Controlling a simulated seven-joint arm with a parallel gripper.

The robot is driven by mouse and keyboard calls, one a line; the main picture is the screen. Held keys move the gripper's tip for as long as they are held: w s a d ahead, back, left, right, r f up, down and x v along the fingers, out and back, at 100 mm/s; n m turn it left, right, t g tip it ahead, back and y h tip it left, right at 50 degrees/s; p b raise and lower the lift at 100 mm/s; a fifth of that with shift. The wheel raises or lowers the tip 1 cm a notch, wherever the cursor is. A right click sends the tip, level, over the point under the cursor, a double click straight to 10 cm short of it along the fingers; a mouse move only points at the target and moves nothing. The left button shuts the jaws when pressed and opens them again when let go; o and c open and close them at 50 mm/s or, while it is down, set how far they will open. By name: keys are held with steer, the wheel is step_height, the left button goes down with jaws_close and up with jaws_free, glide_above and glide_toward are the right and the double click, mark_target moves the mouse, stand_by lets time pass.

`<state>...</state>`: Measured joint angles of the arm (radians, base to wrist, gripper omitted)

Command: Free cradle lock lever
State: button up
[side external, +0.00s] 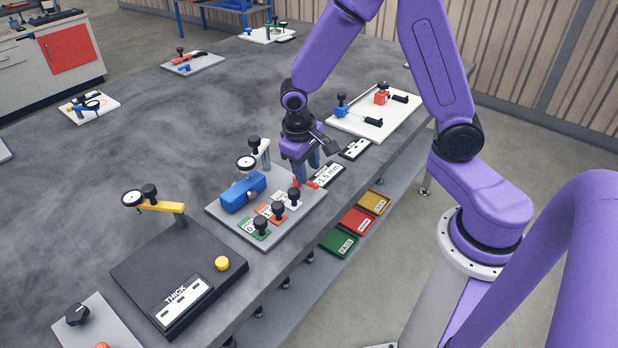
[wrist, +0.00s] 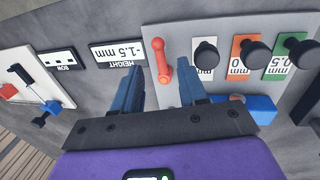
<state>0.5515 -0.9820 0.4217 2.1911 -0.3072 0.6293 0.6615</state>
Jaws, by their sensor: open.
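A red lever (wrist: 161,62), the only lever-like handle on the grey plate (wrist: 184,42), lies at the plate's edge beside the "-1.5 mm" height label in the wrist view. It also shows in the side view (side external: 311,184), partly hidden by my fingers. My gripper (wrist: 160,82) is open and empty, its blue fingers on either side of the lever's near end as seen in the wrist view. In the side view my gripper (side external: 307,170) points down over the plate's far right corner. I cannot tell whether a finger touches the lever. A blue block (side external: 243,193) sits on the plate.
Several black knobs (side external: 278,209) with coloured labels stand close to the lever. A dial gauge on a post (side external: 247,162) stands behind the blue block. A white board (side external: 375,124) with blue and red clamps lies farther back. Coloured bins (side external: 357,220) sit below the bench edge.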

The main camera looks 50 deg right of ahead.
mark_target(310, 182)
steer(key=shift+d+f, duration=0.2)
steer(key=shift+f, duration=0.9)
steer(key=shift+d+f, duration=0.2)
steer(key=shift+f, duration=0.85)
steer(key=shift+c, duration=0.2)
jaws_close()
